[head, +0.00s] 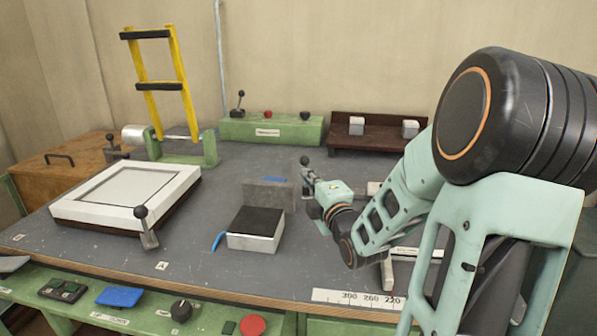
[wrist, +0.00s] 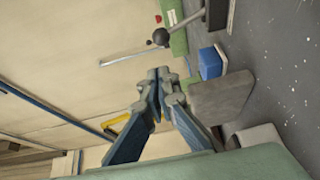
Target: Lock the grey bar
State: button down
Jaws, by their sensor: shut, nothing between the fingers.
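My gripper (head: 311,178) is shut and empty above the back middle of the bench; its closed fingertips show in the wrist view (wrist: 163,82). A lever with a dark ball knob (head: 304,161) appears right by my fingertips in the head view. In the wrist view a ball-knobbed lever (wrist: 161,37) stands apart from the fingers. A pale grey bar-like piece (head: 388,272) shows partly below my arm, which hides most of that area. I cannot tell for sure that it is the grey bar, nor its clamp's state.
A grey upright block (head: 262,194) and a dark-topped block (head: 256,230) stand left of my gripper. A white framed plate (head: 125,193) with a ball lever (head: 146,230) lies further left. A yellow frame (head: 160,85) rises behind it. Bare bench shows at front centre.

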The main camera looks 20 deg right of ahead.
jog(key=shift+d+f, duration=0.15)
jog(key=shift+f, duration=0.4)
jog(key=w+d+b, duration=0.1)
jog(key=w, duration=0.9)
